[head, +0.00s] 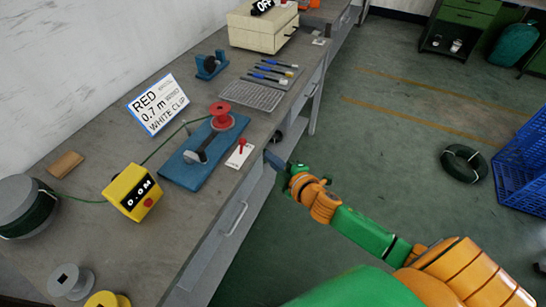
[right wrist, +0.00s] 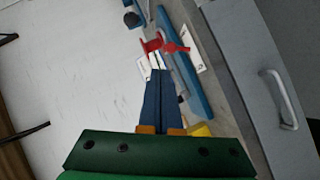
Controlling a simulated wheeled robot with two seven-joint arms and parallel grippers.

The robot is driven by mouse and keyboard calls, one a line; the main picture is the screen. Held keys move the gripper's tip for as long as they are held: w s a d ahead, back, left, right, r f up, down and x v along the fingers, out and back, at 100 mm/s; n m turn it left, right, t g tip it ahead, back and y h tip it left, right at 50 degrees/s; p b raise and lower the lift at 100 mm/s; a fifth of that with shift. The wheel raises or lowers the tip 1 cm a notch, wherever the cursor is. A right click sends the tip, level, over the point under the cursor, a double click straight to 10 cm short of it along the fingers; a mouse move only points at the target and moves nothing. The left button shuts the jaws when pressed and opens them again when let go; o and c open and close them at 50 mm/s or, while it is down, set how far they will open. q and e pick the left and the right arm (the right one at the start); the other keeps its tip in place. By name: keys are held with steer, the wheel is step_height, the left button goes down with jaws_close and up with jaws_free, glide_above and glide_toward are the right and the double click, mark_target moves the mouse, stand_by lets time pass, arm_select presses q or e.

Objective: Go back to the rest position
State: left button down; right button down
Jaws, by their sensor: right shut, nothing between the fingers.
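My right gripper (head: 272,158) is shut and empty at the front edge of the grey bench (head: 190,240), near a white plate with a red lever (head: 240,152). In the right wrist view its blue fingers (right wrist: 157,72) lie side by side and point toward the red parts. A blue fixture (head: 190,165) with a red spool (head: 221,115) stands on the bench, left of the gripper. My right arm reaches in from the lower right. My left gripper is not in view.
A yellow meter (head: 133,192) reads 0.0 M beside a cable reel (head: 27,207). A sign (head: 157,103) reads red, 0.7 m, white clip. A wire tray (head: 252,95) and a beige box (head: 262,27) stand farther back. A cable coil (head: 464,163) and blue crate (head: 525,165) stand on open floor.

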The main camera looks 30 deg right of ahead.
steer(key=shift+s+r, duration=0.35)
steer(key=shift+s, duration=0.25)
steer(key=shift+w+f, duration=0.1)
steer(key=shift+w, duration=0.05)
steer(key=s+d+f+m+g+h, duration=0.1)
steer(key=s+f+m+g, duration=0.15)
steer(key=s+f, duration=0.4)
steer(key=s+d+f+m+g, duration=0.1)
steer(key=s+f+m+g, duration=0.2)
steer(key=f, duration=0.7)
steer(key=s+d+f+m+g+h, duration=0.1)
steer(key=s+f+m+g, duration=0.1)
steer(key=s+f, duration=0.55)
steer(key=s+a+f+m+g, duration=0.2)
steer(key=s+f, duration=0.3)
steer(key=s, duration=0.5)
steer(key=s+a+f+m+g, duration=0.2)
steer(key=s+a+f+g, duration=0.1)
steer(key=s, duration=0.7)
step_height(320, 180, down, 2)
steer(key=shift+s+f+g, duration=0.2)
steer(key=shift+s+g, duration=0.15)
steer(key=shift+g, duration=0.3)
